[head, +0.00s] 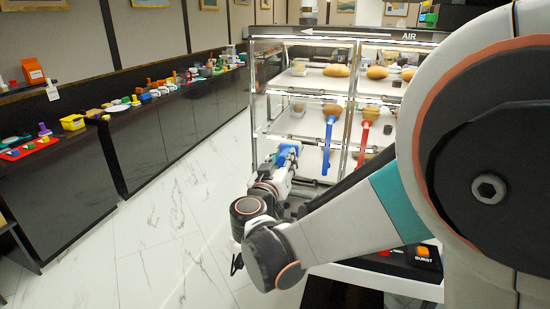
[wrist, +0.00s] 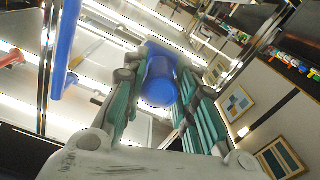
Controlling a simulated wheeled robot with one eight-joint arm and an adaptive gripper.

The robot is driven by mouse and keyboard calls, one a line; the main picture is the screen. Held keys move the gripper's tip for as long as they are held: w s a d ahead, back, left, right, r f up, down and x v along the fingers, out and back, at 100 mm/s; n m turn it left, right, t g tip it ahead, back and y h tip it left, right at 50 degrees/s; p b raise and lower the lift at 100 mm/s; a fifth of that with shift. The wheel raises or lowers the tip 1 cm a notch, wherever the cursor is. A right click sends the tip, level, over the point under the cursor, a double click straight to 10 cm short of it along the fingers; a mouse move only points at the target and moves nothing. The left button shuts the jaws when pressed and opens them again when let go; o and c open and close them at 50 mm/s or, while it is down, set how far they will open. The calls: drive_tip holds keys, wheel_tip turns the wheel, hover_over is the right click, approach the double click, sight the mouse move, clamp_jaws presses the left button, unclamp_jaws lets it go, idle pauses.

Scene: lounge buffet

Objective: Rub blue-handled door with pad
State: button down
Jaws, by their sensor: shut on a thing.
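My gripper (head: 284,163) is shut on a blue pad (head: 288,150) with a rounded blue grip, seen end-on between the fingers in the wrist view (wrist: 160,84). The display case's left glass door (head: 304,150) carries a long upright blue handle (head: 328,146). That handle also shows at the left of the wrist view (wrist: 66,45). In the head view the pad is left of the blue handle, in front of the door's left part. I cannot tell whether the pad touches the glass. My gripper and arm hide the door's lower part.
A red handle (head: 364,136) marks the neighbouring door on the right. Bread rolls (head: 336,71) lie on shelves behind the glass. A dark counter (head: 180,125) with many small objects runs along the left wall. The marble floor (head: 165,240) between is clear.

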drive_tip(key=shift+s+d, duration=0.3)
drive_tip(key=shift+d, duration=0.45)
drive_tip(key=shift+w+a, duration=0.1)
drive_tip(key=shift+a, duration=0.05)
drive_tip(key=shift+w+a, duration=0.35)
drive_tip(key=shift+a, duration=0.55)
drive_tip(key=shift+w+a, duration=0.3)
drive_tip(key=shift+a, duration=0.6)
drive_tip(key=a, duration=0.2)
drive_tip(key=w+a, duration=0.1)
drive_tip(key=shift+w+a, duration=0.15)
drive_tip(key=shift+a, duration=0.25)
drive_tip(key=shift+d, duration=0.1)
drive_tip(key=shift+s+d+b, duration=0.1)
drive_tip(key=shift+s+d, duration=0.15)
drive_tip(key=shift+d, duration=0.35)
drive_tip(key=shift+s+d+b, duration=0.1)
drive_tip(key=shift+s+d, duration=0.1)
drive_tip(key=shift+d, duration=0.45)
drive_tip(key=shift+s+d+b, duration=0.1)
drive_tip(key=shift+s+d, duration=0.15)
drive_tip(key=shift+d, duration=0.35)
